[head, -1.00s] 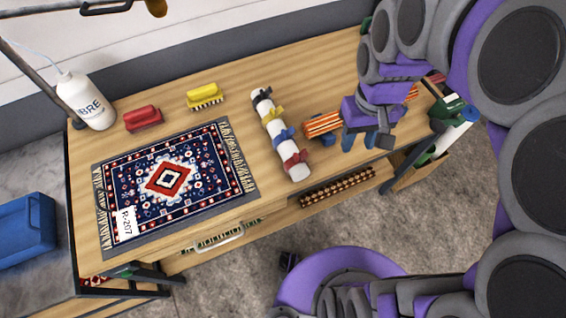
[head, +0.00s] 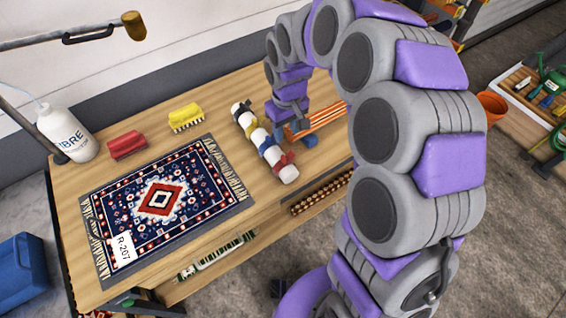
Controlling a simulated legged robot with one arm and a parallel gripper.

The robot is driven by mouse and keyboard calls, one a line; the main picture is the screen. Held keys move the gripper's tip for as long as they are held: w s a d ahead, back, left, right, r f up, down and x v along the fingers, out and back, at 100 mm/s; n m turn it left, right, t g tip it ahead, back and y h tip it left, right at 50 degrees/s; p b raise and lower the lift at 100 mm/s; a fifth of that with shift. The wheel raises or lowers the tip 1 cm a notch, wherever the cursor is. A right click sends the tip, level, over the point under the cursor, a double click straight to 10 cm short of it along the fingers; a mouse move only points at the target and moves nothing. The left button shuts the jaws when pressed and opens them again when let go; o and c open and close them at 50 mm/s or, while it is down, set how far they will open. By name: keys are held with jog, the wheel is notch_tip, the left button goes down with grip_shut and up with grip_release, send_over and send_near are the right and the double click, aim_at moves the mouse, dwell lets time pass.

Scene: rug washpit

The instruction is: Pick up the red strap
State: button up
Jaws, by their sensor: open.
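The red strap (head: 284,161) is tied around the near end of a white roll (head: 289,174) on the wooden table, with its bow on top. A blue strap (head: 267,145) and a yellow strap (head: 247,113) are tied farther along the roll, and a dark strap is at the far end. My gripper (head: 293,136) is open, fingers down, just right of the roll and beyond the red strap. It is apart from the red strap, and nothing shows between its fingers.
An orange striped bundle (head: 325,118) lies right of my gripper, partly hidden by my arm. A patterned rug (head: 190,185) covers the table's left. Red (head: 127,144) and yellow (head: 185,117) brushes and a white bottle (head: 68,135) stand behind it. A lamp (head: 132,25) hangs above.

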jog(key=b, duration=0.1)
send_over(284, 157)
jog(key=f, duration=0.8)
jog(key=shift+s+a, duration=0.1)
jog(key=shift+s, duration=0.15)
jog(key=shift+a+f, duration=0.15)
jog(key=f, duration=0.1)
jog(key=f+b, duration=0.1)
jog(key=f, duration=0.1)
jog(key=f+b, duration=0.1)
jog(key=f, duration=0.1)
jog(key=shift+w+d, duration=0.2)
jog(key=shift+d, duration=0.1)
jog(key=shift+a, duration=0.15)
jog(key=shift+a, duration=0.15)
jog(key=c, duration=0.3)
jog(key=shift+d, duration=0.25)
grip_shut()
